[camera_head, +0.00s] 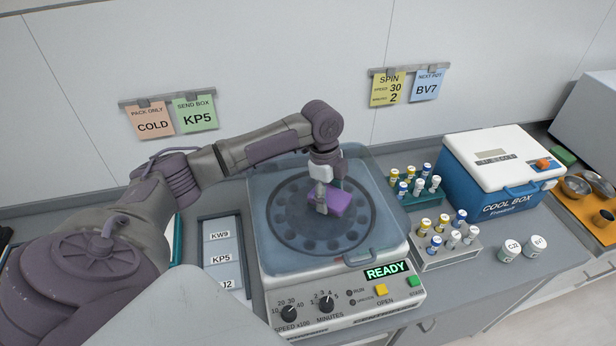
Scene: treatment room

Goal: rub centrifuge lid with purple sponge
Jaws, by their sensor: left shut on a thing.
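The centrifuge (340,310) stands in the middle of the counter with its see-through bluish lid (268,255) closed. A dark round rotor shows through the lid. My left gripper (321,204) points down over the middle of the lid and is shut on the purple sponge (341,203). The sponge appears to be at the lid's surface, but I cannot tell for certain whether it touches. The fingers hide part of the sponge. My right gripper is not in view.
Right of the centrifuge stand two vial racks (421,201) (450,259), a blue and white cool box (503,168) and two small white jars (510,250) (535,246). A tray with labelled cards (222,257) lies to the left. Cards hang on the wall behind.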

